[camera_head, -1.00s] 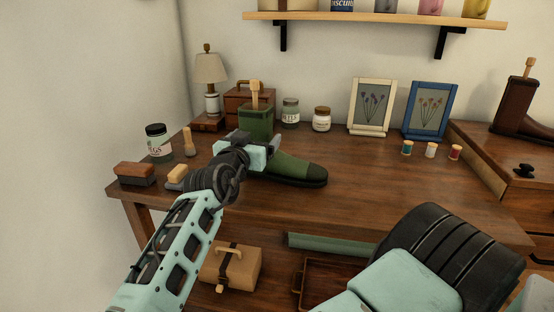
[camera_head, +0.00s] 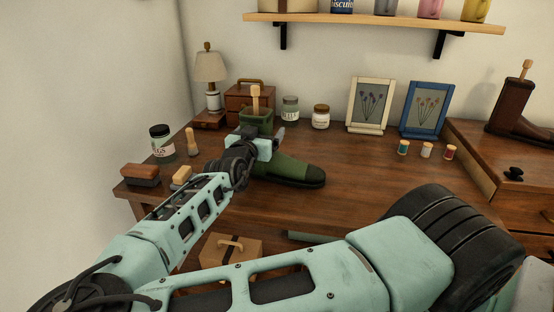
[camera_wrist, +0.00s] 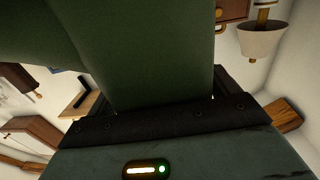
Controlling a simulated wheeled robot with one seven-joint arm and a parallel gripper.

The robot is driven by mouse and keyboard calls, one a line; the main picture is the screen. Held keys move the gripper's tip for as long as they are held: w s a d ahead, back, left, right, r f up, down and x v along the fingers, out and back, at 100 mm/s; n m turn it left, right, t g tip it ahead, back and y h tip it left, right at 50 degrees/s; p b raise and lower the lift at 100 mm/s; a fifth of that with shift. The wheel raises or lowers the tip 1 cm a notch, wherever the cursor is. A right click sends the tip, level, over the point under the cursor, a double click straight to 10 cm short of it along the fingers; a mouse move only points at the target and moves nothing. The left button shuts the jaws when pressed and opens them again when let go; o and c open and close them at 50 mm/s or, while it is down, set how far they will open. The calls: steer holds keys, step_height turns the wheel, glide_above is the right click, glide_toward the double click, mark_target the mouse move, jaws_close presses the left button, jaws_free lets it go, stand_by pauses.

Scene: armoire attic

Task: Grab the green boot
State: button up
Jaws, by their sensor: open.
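The green boot (camera_head: 295,168) stands upright on the wooden desk, its dark toe pointing right and a wooden handle rising from its shaft. My gripper (camera_head: 262,137) is at the boot's shaft and hides part of it in the head view. In the wrist view the green boot (camera_wrist: 150,55) fills the upper middle, very close, in front of the dark gripper base. My gripper is open, with the shaft seemingly between its fingers; whether they touch it I cannot tell.
The desk (camera_head: 350,205) is clear right of the boot. Near the gripper are a labelled jar (camera_head: 161,146), brushes (camera_head: 141,174), a lamp (camera_head: 211,75), a small wooden chest (camera_head: 238,98) and more jars (camera_head: 321,118). Picture frames (camera_head: 424,108) and thread spools (camera_head: 427,150) stand right.

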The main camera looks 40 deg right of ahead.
steer(key=shift+r, duration=0.1)
steer(key=c, duration=1.6)
